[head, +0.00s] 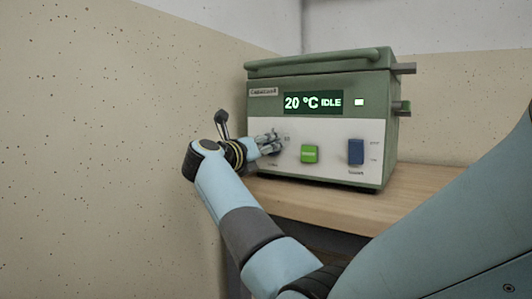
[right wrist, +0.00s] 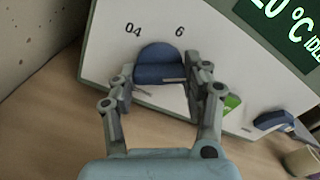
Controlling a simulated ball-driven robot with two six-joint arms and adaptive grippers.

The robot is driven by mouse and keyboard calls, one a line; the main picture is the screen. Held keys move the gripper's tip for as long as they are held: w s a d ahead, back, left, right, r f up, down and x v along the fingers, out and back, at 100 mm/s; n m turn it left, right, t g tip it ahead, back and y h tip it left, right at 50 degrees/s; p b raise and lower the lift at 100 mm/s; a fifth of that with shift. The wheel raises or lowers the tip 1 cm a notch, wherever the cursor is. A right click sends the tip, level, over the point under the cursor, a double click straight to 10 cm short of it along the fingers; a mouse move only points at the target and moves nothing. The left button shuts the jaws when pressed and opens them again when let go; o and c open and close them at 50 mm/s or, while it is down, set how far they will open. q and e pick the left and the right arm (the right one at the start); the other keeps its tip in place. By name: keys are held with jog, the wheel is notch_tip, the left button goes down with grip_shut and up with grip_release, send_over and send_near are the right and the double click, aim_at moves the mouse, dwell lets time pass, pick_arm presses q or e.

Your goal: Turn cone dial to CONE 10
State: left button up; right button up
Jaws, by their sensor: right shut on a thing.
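The green kiln controller (head: 320,76) stands on a wooden shelf, with a pale front panel and a lit display (head: 313,102) reading "20 °C IDLE". The blue cone dial (right wrist: 160,66) is on that panel; in the right wrist view the marks "04" and "6" show above it. Its pointer direction and the other marks are not clear. My right gripper (right wrist: 167,78) is shut on the dial, with a finger on each side. In the head view my right gripper (head: 270,143) is at the panel's left end and covers most of the dial. My left gripper is not in view.
A green button (head: 309,154) and a blue rocker switch (head: 356,152) sit right of the dial. The wooden shelf (head: 420,195) is bare in front. A speckled wall (head: 90,130) is close on the left. A small cup (right wrist: 303,161) shows at the right wrist view's edge.

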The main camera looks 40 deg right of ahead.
jog(key=shift+f, duration=0.2)
dwell(0.4)
jog(key=o, duration=1.2)
jog(key=shift+r, duration=0.1)
jog(key=shift+c, duration=0.2)
jog(key=shift+a, duration=0.15)
jog(key=v, duration=0.7)
jog(key=shift+a, duration=0.2)
